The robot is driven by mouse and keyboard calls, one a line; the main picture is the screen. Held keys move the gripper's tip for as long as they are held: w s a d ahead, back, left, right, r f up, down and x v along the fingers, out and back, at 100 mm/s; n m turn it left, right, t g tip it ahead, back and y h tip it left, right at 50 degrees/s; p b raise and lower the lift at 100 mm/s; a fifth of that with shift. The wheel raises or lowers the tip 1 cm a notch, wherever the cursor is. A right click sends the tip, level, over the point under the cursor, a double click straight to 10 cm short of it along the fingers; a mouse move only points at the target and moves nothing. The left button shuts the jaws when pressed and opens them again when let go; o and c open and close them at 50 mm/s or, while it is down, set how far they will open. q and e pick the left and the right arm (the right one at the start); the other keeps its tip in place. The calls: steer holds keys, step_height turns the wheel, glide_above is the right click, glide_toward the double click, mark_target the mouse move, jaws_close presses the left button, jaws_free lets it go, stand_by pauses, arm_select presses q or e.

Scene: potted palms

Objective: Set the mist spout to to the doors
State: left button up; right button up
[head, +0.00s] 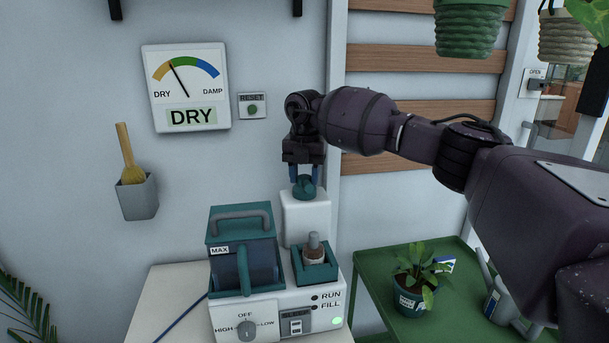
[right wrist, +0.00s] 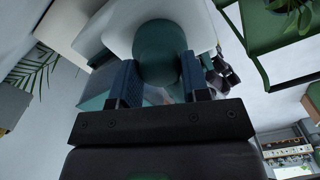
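The mist spout (head: 305,189) is a teal, rounded cap on top of a white column (head: 306,215) at the back of the white mister. My right gripper (head: 305,179) reaches down to it from above, with one blue finger on each side. In the right wrist view the spout (right wrist: 158,50) lies between the two fingertips (right wrist: 160,62). The fingers are apart by about the spout's width; whether they press on it cannot be told. The side the spout faces is hard to make out. My left gripper is not in view.
The mister carries a teal-framed tank (head: 243,262), a small bottle (head: 314,249) and a dial (head: 246,330). A green table (head: 375,270) with a potted plant (head: 412,290) stands at right. A gauge (head: 187,88) on the wall reads DRY. Pots (head: 468,28) hang at upper right.

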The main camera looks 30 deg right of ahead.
steer(key=shift+c, duration=0.4)
steer(key=shift+r+n, duration=0.1)
steer(key=shift+n, duration=0.4)
steer(key=shift+n+p, duration=0.35)
steer(key=shift+n, duration=0.65)
steer(key=n, duration=0.3)
steer(key=shift+n, duration=0.3)
steer(key=n, duration=0.4)
steer(key=shift+n, duration=0.3)
steer(key=n, duration=0.4)
steer(key=shift+n, duration=0.3)
